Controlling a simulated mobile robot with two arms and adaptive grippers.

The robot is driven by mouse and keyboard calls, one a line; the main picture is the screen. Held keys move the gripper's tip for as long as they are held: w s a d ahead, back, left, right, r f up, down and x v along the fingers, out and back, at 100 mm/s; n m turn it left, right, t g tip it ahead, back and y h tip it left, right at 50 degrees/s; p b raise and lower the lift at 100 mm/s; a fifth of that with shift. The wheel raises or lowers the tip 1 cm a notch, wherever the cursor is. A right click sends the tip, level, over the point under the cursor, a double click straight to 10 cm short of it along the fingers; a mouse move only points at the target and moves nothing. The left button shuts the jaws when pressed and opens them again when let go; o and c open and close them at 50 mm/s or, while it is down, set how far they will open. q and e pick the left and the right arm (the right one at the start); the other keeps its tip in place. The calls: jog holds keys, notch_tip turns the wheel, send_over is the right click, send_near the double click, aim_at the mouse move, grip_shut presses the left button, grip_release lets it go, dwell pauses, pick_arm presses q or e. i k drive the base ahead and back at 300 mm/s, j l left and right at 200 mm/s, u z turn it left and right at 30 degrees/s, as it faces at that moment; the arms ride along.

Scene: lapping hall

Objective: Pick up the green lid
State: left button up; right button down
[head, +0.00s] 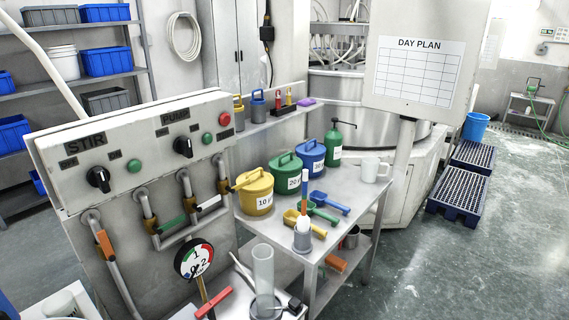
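The green lid (285,161) has a raised handle and sits on the green tub (278,181) labelled 20, on the steel table (352,206). The lid appears seated on the tub. A yellow tub (254,199) labelled 10 stands close on its left, and a blue tub (311,157) on its right, each with a lid of its own colour. Neither of my grippers shows in the head view.
A green pump bottle (333,144), a white mug (374,169) and yellow, green and blue scoops (331,202) share the table. A brush in a holder (303,236) and a clear cylinder (263,274) stand in front. The control panel (135,158) rises at left; open floor lies right.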

aim_at(286, 162)
jog(key=l+u, duration=0.15)
jog(key=u, duration=0.25)
jog(key=i+l+u, duration=0.1)
jog(key=u, duration=0.3)
jog(key=l+u, duration=0.2)
jog(key=u, duration=0.2)
jog(key=l+u, duration=0.15)
jog(key=l, duration=0.3)
jog(key=l+u, duration=0.15)
jog(key=l, duration=0.25)
jog(key=k+l+u, duration=0.15)
jog(key=l, duration=0.3)
jog(key=l+u, duration=0.15)
jog(key=l, duration=0.25)
jog(key=k+l+u, duration=0.15)
jog(key=l, duration=0.25)
jog(key=k+l+u, duration=0.2)
jog(key=l, duration=0.2)
jog(key=i, duration=0.05)
